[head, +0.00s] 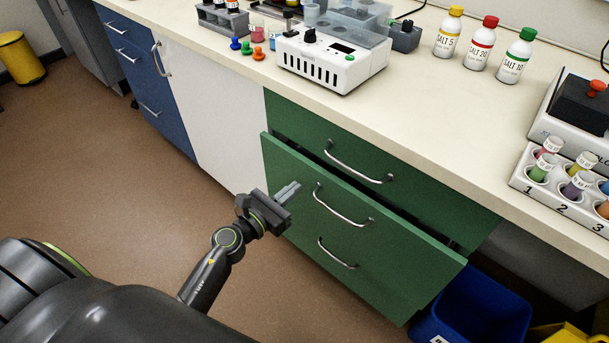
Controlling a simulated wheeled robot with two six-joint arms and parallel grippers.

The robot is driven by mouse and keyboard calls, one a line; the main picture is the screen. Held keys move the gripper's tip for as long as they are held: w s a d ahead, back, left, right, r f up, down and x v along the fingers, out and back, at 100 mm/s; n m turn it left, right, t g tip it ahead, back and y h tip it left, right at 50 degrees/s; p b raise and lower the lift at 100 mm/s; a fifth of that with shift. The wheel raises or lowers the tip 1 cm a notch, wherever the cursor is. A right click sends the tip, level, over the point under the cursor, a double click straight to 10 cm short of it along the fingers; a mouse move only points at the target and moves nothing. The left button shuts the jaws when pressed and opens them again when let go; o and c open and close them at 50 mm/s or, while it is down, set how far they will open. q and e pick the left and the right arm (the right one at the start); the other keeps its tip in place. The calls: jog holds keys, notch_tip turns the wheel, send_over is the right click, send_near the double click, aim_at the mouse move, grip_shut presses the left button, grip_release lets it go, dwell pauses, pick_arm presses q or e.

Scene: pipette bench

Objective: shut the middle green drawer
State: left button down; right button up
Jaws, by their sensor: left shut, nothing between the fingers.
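The middle green drawer (390,235) stands partly out from the green cabinet, with a dark gap along its top edge. Its silver bar handle (340,208) is on its front. The top green drawer (300,122) above it looks shut. My left gripper (294,187) is shut and empty. Its fingertips point at the left part of the middle drawer's front, left of the handle. I cannot tell whether they touch it. A lower handle (336,255) shows beneath. My right gripper is not in view.
The bench top (430,110) above carries a white device (330,60), several salt bottles (475,45) and a tube rack (560,200). A blue bin (490,305) stands on the floor right of the drawers. The brown floor (150,230) at left is clear.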

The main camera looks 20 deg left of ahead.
aim_at(313, 172)
pick_arm(q)
jog(key=shift+x, duration=2.55)
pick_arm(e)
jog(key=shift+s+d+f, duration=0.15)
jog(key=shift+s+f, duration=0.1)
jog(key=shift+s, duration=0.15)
